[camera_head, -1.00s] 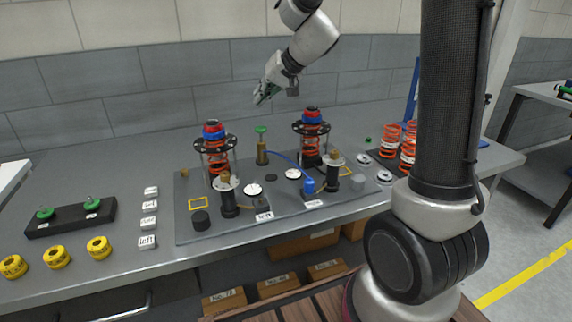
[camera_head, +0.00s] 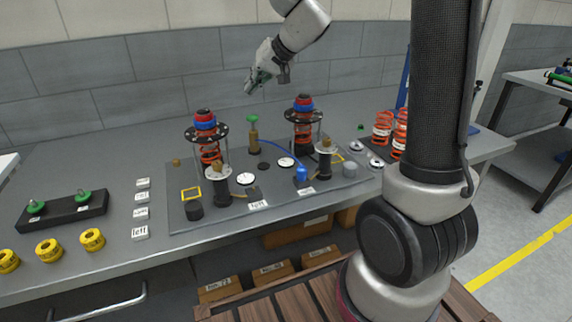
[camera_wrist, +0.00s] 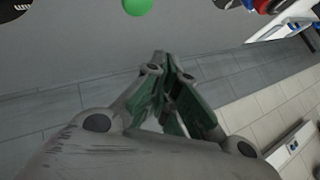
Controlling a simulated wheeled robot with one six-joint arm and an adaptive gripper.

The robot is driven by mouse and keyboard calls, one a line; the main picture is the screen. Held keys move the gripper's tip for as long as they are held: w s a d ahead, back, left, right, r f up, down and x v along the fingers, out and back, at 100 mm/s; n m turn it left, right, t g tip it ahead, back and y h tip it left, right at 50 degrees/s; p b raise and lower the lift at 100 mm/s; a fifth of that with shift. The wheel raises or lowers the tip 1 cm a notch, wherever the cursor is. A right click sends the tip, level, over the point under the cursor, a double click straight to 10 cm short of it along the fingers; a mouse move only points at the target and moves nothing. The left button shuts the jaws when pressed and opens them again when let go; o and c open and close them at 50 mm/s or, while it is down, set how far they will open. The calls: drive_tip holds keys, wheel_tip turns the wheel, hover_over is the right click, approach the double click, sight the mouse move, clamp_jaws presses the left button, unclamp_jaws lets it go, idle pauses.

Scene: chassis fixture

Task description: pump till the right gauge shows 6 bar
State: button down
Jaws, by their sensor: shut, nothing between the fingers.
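The pump (camera_head: 254,141) is a brass cylinder with a green knob (camera_head: 252,119) on a raised rod. It stands at the back of the grey board between two spring assemblies. A blue hose (camera_head: 279,151) runs from it to a blue fitting (camera_head: 301,174) at the right station. The right gauge (camera_head: 286,162) is a small white dial; its reading is too small to tell. The left gauge (camera_head: 245,179) is a similar dial. My gripper (camera_head: 252,83) is shut and empty, above the knob and apart from it.
Spring assemblies with blue and red tops stand left (camera_head: 206,135) and right (camera_head: 304,120) of the pump. Orange springs (camera_head: 383,130) stand at the right. Yellow rings (camera_head: 49,250), a black rack (camera_head: 64,211) and white label blocks (camera_head: 141,213) lie at the left. The wall is close behind.

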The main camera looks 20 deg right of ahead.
sight(252, 118)
wheel_tip(252, 118, up, 4)
drive_tip(key=shift+f, duration=0.1)
idle(0.4)
drive_tip(key=shift+f, duration=4.4)
drive_tip(key=shift+f, duration=0.15)
drive_tip(key=shift+f, duration=0.3)
